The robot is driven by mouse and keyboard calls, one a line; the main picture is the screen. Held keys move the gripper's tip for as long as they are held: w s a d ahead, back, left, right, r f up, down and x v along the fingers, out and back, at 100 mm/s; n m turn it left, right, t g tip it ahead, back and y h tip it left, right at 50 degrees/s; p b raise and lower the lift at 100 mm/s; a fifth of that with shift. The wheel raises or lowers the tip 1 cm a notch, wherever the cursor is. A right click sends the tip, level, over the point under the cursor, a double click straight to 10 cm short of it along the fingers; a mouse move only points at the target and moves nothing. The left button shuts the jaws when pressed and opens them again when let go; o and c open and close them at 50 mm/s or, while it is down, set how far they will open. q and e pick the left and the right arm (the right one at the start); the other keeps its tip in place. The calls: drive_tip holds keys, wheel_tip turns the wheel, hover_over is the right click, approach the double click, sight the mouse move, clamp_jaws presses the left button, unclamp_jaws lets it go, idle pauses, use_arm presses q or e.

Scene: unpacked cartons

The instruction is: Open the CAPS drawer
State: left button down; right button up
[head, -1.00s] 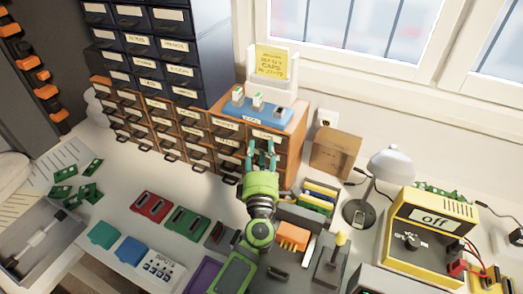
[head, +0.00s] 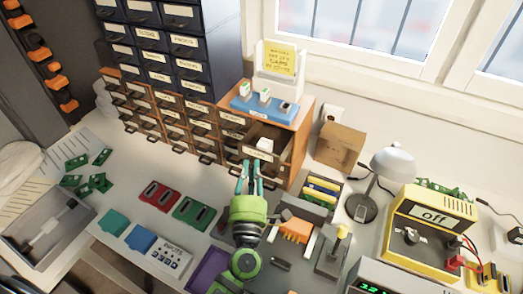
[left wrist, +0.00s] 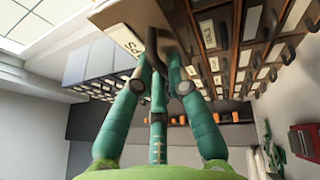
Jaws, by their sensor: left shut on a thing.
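The CAPS drawer (head: 279,133) is the top right drawer of the wooden drawer cabinet (head: 300,127) in the head view. It stands pulled out, with a white object (head: 265,145) inside. My left gripper (head: 255,171) is at its front, shut on the drawer's dark handle (left wrist: 152,42). In the left wrist view my teal fingers (left wrist: 160,65) close around this handle, beside a label (left wrist: 127,40) whose visible letters end in "PS". The fingers hide part of the handle. My right gripper is not in view.
A blue tray (head: 262,108) with small parts and a yellow note (head: 280,61) stand on the cabinet. A cardboard box (head: 339,145) and a lamp (head: 392,163) are to the right. Dark drawers (head: 175,45) rise behind.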

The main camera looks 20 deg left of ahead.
use_arm(q)
drive_tip(key=shift+s+a, duration=0.1)
drive_tip(key=shift+s, duration=0.75)
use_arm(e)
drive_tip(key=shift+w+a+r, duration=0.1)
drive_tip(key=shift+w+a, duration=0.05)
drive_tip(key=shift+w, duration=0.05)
use_arm(q)
drive_tip(key=c, duration=1.2)
unclamp_jaws()
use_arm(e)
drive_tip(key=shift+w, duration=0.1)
use_arm(q)
drive_tip(key=shift+s, duration=0.1)
drive_tip(key=v, duration=1.2)
drive_tip(key=shift+f, duration=0.1)
